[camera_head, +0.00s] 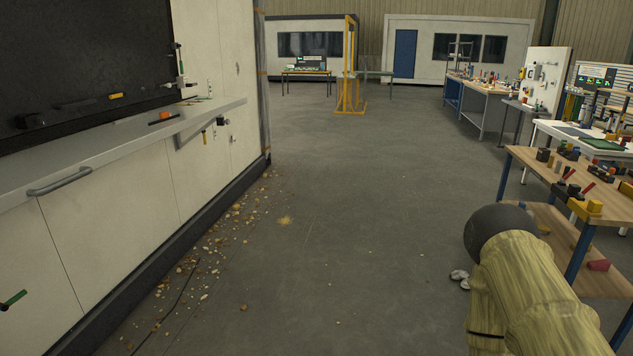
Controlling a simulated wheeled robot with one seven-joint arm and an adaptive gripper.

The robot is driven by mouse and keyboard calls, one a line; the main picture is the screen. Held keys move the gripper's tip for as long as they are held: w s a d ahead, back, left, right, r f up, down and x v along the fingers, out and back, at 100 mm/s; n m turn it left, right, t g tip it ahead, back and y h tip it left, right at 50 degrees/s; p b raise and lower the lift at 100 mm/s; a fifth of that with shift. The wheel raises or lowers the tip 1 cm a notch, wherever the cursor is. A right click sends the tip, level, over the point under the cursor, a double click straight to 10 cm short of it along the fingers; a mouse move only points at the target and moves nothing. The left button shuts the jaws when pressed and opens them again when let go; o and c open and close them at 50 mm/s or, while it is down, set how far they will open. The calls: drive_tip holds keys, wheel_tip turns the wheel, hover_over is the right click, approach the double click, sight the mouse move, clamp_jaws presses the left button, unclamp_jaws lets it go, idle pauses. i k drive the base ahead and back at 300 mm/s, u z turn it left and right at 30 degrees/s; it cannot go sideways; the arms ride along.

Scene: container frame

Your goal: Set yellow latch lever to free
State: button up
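No latch lever can be made out for certain. A small yellow piece (115,96) sits in the dark recess of the white machine at the left. Another small yellow piece (204,136) hangs below the machine's ledge. A yellow block-like part (595,207) is on the wooden bench at the right. At this distance I cannot tell whether any of these is the lever or how it is set. My gripper is not in view.
The white machine (110,235) lines the left, with a grey handle (60,181) and a green-handled lever (13,299). Chips (215,262) litter the floor beside it. The wooden bench (520,155) and other workbenches stand right. A yellow frame (349,70) stands far back. The central floor (370,200) is clear.

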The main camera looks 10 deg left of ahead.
sight(121, 94)
drive_tip(key=z, duration=0.15)
drive_tip(key=i, duration=1.6)
drive_tip(key=u, duration=0.5)
drive_tip(key=i, duration=1.15)
drive_tip(key=u, duration=1.65)
drive_tip(key=i, duration=0.7)
drive_tip(key=u, duration=0.7)
